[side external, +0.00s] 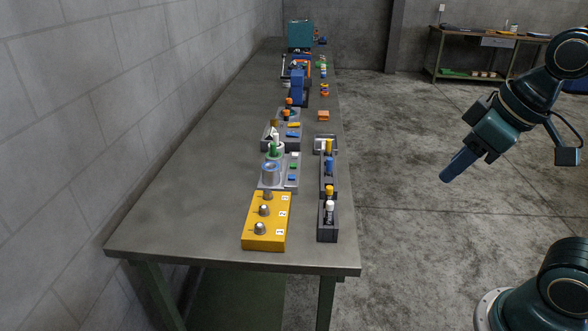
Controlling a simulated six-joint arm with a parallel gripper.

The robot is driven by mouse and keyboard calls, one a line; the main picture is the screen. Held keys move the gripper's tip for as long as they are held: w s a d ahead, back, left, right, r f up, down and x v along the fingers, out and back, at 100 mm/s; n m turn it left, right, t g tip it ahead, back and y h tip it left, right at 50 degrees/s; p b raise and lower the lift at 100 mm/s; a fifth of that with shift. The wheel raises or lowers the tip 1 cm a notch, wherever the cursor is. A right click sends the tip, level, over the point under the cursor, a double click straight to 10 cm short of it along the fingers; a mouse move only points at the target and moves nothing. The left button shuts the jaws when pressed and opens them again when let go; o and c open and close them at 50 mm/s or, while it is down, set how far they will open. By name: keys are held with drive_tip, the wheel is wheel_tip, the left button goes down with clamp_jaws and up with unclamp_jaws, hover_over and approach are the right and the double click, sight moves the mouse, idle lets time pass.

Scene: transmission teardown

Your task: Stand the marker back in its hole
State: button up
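My gripper (479,153) is at the right, raised in the air over the floor, well clear of the bench. It appears shut on a blue cylinder (458,165), which I take to be the marker. The cylinder points down and left, tilted. Only one dark fingertip shows clearly beside it. A dark narrow rack (327,236) stands along the right edge of the bench and holds a white-topped piece (330,210), a yellow-orange one (329,191) and a blue one (329,166). I cannot tell which hole is the marker's; the holes are too small to see.
A yellow block (250,243) with metal knobs and number labels stands at the bench's near end. Grey fixtures (292,185) and small coloured parts line the bench behind it. The bench's left side (190,170) is bare, beside a wall. A second bench (465,38) stands far back.

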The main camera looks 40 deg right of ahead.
drive_tip(key=shift+s+f+m+t, duration=0.2)
drive_tip(key=shift+s+m, duration=0.15)
drive_tip(key=shift+s, duration=0.35)
drive_tip(key=shift+s+f+m+t, duration=0.15)
drive_tip(key=shift+s+m, duration=0.2)
drive_tip(key=shift+s, duration=0.35)
idle(0.4)
